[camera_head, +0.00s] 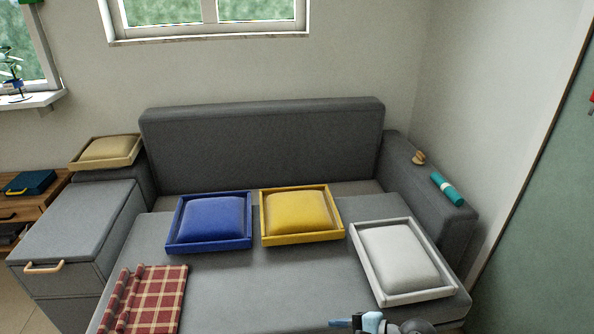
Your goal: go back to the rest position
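My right gripper (345,323) shows at the bottom edge, right of the middle, with light blue parts and a dark arm link beside it. It is over the front of the grey sofa bed (265,290), below the white cushion tray. The bottom edge cuts it off, and I cannot tell whether its fingers are open or shut. No held thing shows at it. My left gripper is not in view.
On the sofa bed lie a blue cushion tray (209,223), a yellow one (300,214), a white one (400,260) and a folded red plaid blanket (155,297). A beige tray (107,150) sits at left. A teal roll (447,188) lies on the right armrest.

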